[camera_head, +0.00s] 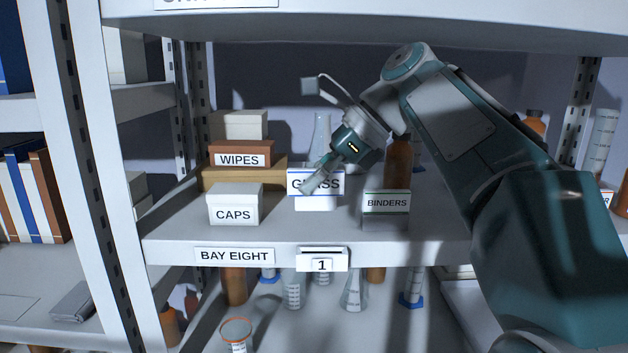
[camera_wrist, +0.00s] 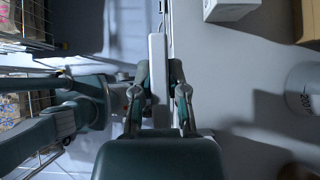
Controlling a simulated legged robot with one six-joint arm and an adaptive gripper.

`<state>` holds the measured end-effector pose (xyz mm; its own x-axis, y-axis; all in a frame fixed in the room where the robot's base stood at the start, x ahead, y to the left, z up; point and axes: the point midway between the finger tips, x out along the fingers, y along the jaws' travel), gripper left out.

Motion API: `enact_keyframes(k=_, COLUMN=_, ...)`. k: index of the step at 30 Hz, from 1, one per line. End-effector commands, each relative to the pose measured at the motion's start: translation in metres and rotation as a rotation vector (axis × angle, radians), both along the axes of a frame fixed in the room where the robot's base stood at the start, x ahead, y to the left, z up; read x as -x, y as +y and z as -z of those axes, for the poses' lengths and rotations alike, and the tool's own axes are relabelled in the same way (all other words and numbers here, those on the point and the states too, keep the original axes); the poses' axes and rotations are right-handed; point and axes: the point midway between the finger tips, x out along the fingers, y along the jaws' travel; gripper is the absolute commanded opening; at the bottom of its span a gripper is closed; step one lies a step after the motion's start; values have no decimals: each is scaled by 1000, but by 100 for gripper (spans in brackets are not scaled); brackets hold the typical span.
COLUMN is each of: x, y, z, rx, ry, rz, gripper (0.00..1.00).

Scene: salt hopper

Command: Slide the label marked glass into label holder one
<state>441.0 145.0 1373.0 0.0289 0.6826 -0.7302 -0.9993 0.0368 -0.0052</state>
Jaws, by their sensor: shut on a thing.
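The label marked GLASS (camera_head: 331,190) is a white card with a blue stripe. It stands upright above the middle of the shelf, in front of a glass flask. My gripper (camera_head: 318,180) reaches down from above right and is shut on it, covering some of its letters. In the wrist view, my gripper (camera_wrist: 159,105) has one finger on each side of the thin white label (camera_wrist: 157,55), seen edge-on. Label holder one (camera_head: 309,260) is on the shelf's front edge, below the label, with a dark slot along its top and a "1" on its face.
A CAPS box (camera_head: 233,206) and a WIPES box (camera_head: 240,156) stand left of the label. A BINDERS label (camera_head: 387,203) stands close at right, near a brown bottle (camera_head: 398,163). The BAY EIGHT plate (camera_head: 234,256) is left of the holder. An upper shelf (camera_head: 400,25) overhangs.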

Motion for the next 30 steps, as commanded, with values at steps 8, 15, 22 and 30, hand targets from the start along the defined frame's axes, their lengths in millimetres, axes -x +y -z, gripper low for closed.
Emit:
enact_keyframes(k=8, x=0, y=-16, z=-2, rx=-11, ry=0, rz=3, gripper=0)
enact_keyframes(k=15, x=0, y=1, z=5, rx=2, ry=3, rz=0, gripper=0)
enact_keyframes(k=22, x=0, y=6, z=23, rx=4, ry=2, rz=1, gripper=0)
enact_keyframes(k=30, x=0, y=-7, z=44, rx=-5, ry=2, rz=2, gripper=0)
